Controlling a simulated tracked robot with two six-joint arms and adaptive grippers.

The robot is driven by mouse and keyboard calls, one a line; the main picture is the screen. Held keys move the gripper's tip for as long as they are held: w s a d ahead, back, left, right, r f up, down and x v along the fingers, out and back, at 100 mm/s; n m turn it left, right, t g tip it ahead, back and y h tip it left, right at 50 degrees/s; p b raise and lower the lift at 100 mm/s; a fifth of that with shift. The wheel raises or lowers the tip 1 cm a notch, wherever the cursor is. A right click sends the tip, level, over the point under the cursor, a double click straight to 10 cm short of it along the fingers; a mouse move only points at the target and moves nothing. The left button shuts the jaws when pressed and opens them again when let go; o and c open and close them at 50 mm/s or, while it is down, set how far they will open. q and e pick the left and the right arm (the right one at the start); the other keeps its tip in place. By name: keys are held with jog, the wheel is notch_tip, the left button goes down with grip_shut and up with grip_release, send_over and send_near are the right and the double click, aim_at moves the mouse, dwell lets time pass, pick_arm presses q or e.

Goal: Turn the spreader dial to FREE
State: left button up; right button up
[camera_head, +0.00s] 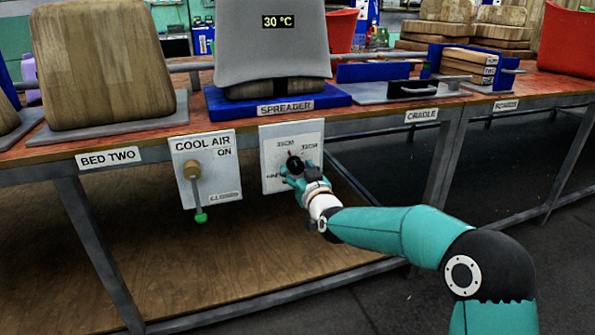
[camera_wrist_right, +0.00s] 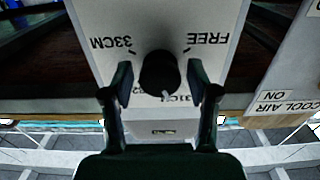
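The spreader dial is a black round knob (camera_head: 294,163) on a white panel (camera_head: 270,145) under the table's front edge, below the SPREADER label (camera_head: 286,107). My right gripper (camera_head: 291,172) is at the panel, partly covering the knob. In the right wrist view, which shows the panel upside down, the knob (camera_wrist_right: 160,72) sits between the two open fingers (camera_wrist_right: 160,80), with a narrow gap on each side. A pale mark on the knob points toward the partly hidden 31CM and 32 marks. FREE (camera_wrist_right: 208,38) and 33CM (camera_wrist_right: 111,42) are readable. My left gripper is not in view.
A COOL AIR panel (camera_head: 221,178) with a green-tipped lever (camera_head: 197,192) hangs just left of the dial panel. A grey-covered block showing 30 °C (camera_head: 270,50) stands on a blue base (camera_head: 335,96) above. Table legs (camera_head: 444,160) stand to the right.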

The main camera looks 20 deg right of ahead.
jog(key=c, duration=0.8)
jog(key=shift+n, duration=0.4)
jog(key=n, duration=0.4)
jog(key=shift+r+p, duration=0.1)
jog(key=shift+p, duration=0.3)
jog(key=n+p, duration=0.1)
jog(key=n, duration=0.4)
jog(key=n+p, duration=0.1)
jog(key=n, duration=0.9)
jog(key=shift+p, duration=0.35)
jog(key=shift+a, duration=0.1)
